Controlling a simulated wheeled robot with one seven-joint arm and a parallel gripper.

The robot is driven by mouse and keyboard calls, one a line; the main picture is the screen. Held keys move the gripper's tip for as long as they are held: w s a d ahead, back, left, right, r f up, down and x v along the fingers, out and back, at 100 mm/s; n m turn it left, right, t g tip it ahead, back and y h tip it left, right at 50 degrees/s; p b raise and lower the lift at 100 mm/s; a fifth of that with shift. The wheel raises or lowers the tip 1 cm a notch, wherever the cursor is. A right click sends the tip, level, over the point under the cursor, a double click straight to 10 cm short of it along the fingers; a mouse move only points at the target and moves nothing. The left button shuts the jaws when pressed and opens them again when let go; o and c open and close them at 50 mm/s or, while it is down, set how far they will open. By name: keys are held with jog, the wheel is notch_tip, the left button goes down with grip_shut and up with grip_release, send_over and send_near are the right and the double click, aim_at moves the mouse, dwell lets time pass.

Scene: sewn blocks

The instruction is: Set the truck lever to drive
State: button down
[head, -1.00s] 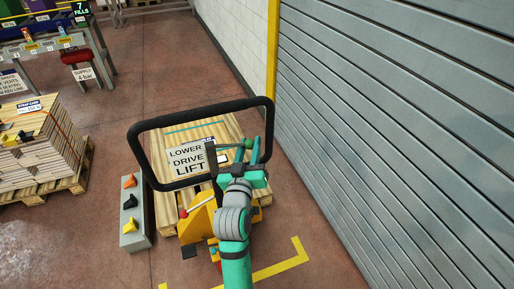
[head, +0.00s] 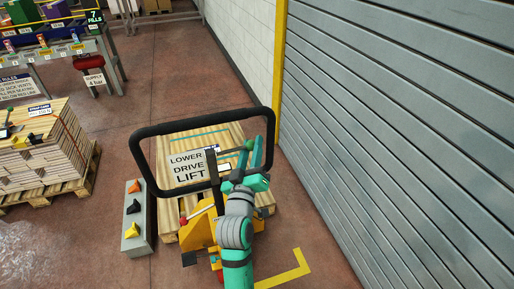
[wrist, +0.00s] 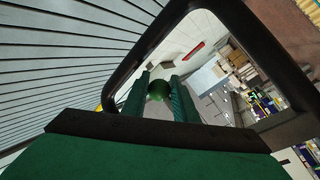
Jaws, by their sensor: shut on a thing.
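The truck's black loop handle (head: 205,121) stands over its yellow body (head: 200,234). A white sign reading LOWER, DRIVE, LIFT (head: 188,168) sits inside the loop, beside a dark upright bar (head: 213,170). The lever's green round knob (head: 249,145) is right of the sign, inside the loop. My gripper (head: 262,153) reaches into the loop from below and is shut on the knob. In the wrist view the knob (wrist: 158,90) lies between my two teal fingers. The lever's stem is mostly hidden, and I cannot tell which setting it is at.
A wooden pallet (head: 170,215) lies under the handle. A grey block with orange, black and yellow pieces (head: 137,240) stands left of it. A strapped stack of boards (head: 40,150) is farther left. A grey shutter (head: 400,130) closes the right side. Open floor lies behind.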

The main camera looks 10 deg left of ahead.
jog(key=shift+s+a+r, duration=0.1)
jog(key=shift+s+a, duration=0.05)
jog(key=shift+a, duration=0.3)
jog(key=c, duration=1.5)
grip_release()
jog(key=shift+c, duration=0.2)
jog(key=shift+o, duration=0.5)
jog(key=shift+d, duration=0.2)
jog(key=a+v, duration=0.1)
jog(key=v, duration=0.9)
jog(key=shift+s+d, duration=0.45)
